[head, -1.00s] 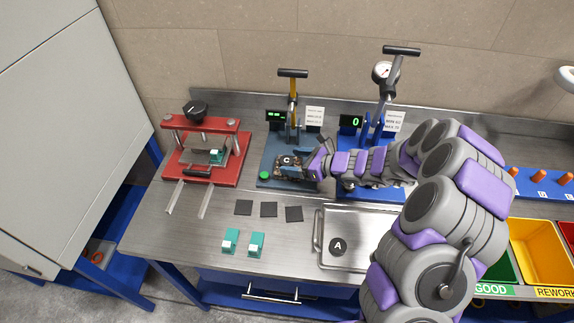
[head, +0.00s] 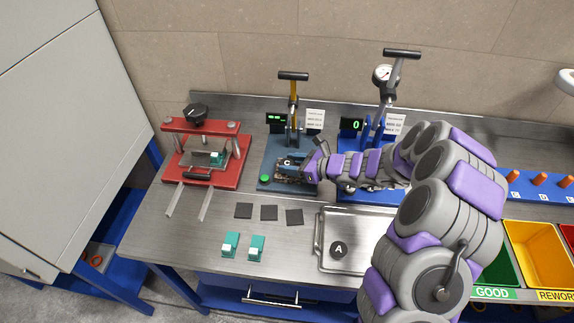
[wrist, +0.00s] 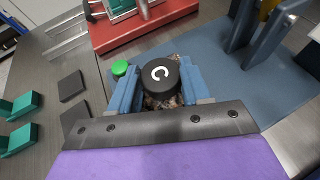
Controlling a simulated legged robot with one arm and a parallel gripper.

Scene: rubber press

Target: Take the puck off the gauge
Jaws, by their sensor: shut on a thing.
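The black puck marked C (wrist: 160,78) is between the blue fingers of my gripper (wrist: 161,84) in the wrist view. My gripper is shut on the puck, one finger on each side. In the head view the puck (head: 287,162) shows at the gauge, the blue-grey stand with the yellow lever (head: 268,183). My gripper (head: 290,165) reaches in from the right. A mottled surface shows just under the puck. I cannot tell whether the puck still touches the gauge.
A red press (head: 226,180) stands to the left, and a blue lever device with a dial (head: 385,73) to the right. Black squares (head: 269,213) and teal-white blocks (head: 257,247) lie in front. A steel tray (head: 330,263) holds puck A (head: 338,249).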

